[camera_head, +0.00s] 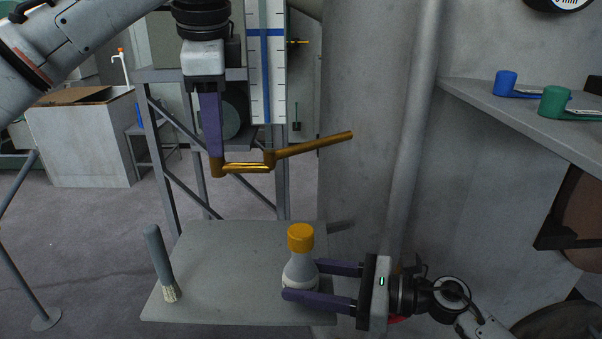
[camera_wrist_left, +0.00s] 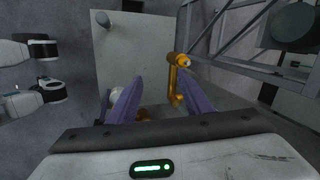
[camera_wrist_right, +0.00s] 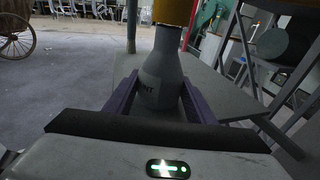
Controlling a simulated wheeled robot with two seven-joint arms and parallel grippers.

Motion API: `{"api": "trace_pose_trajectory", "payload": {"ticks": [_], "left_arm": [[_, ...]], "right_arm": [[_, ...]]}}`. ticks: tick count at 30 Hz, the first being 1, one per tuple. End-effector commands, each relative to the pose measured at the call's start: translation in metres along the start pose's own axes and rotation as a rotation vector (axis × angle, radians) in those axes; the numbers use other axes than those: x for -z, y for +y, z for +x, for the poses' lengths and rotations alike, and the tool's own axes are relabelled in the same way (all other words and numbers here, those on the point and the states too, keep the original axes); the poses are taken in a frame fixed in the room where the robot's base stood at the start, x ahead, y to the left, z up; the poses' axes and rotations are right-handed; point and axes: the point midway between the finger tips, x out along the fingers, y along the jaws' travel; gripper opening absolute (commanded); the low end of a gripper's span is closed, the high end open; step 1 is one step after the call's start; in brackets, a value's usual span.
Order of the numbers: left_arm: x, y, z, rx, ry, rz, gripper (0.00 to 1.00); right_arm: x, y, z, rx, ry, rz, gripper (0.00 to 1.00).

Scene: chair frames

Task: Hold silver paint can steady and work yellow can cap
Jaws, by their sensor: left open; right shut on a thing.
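The silver paint can (camera_head: 300,272) is a bottle-shaped grey can with a yellow-orange cap (camera_head: 300,237) on top. It stands upright near the right side of a grey table. My right gripper (camera_head: 302,281) comes from the right and is shut around its body. In the right wrist view the can (camera_wrist_right: 160,80) sits between both fingers, below the cap (camera_wrist_right: 173,11). My left gripper (camera_head: 214,155) points down above the table, left of the cap and apart from it. It is open, with an orange crank (camera_wrist_left: 178,80) showing between its fingers in the left wrist view.
The crank (camera_head: 246,168) also shows beside the left fingertips in the head view; contact is unclear. A brush (camera_head: 161,265) stands at the left of the grey table (camera_head: 225,300). A concrete column (camera_head: 365,150) rises behind. A shelf (camera_head: 500,105) carries blue and green pieces.

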Motion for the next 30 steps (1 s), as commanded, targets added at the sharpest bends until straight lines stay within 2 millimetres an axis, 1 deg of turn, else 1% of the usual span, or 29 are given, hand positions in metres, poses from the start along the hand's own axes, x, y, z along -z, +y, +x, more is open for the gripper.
{"api": "trace_pose_trajectory", "payload": {"ticks": [1,2,3,6,9,10,12,15,20,30], "left_arm": [[0.023,0.018,-0.014,-0.018,0.008,0.11,0.45],[0.035,0.028,-0.019,-0.039,0.013,0.162,0.45],[0.051,0.042,-0.018,-0.076,0.022,0.21,0.45],[0.083,0.068,-0.004,-0.175,0.043,0.24,0.45],[0.103,0.087,0.009,-0.249,0.056,0.23,0.45],[0.107,0.09,0.011,-0.264,0.058,0.227,0.45],[0.114,0.097,0.016,-0.291,0.062,0.22,0.45],[0.119,0.103,0.022,-0.309,0.064,0.215,0.45],[0.119,0.106,0.035,-0.311,0.063,0.212,0.45],[0.12,0.122,0.083,-0.31,0.062,0.212,0.45]], "right_arm": [[0.011,0.003,0.0,-0.005,0.018,0.006,0.0],[0.011,0.003,0.0,-0.005,0.018,0.006,0.0],[0.011,0.003,0.0,-0.005,0.018,0.006,0.0],[0.011,0.003,0.0,-0.005,0.018,0.006,0.0],[0.011,0.003,-0.001,-0.005,0.018,0.006,0.0],[0.011,0.003,-0.001,-0.005,0.018,0.006,0.0],[0.011,0.003,-0.001,-0.004,0.018,0.006,0.0],[0.011,0.002,0.0,-0.004,0.018,0.006,0.0],[0.011,0.002,0.0,-0.004,0.018,0.006,0.0],[0.011,0.002,0.0,-0.004,0.017,0.006,0.0]]}}
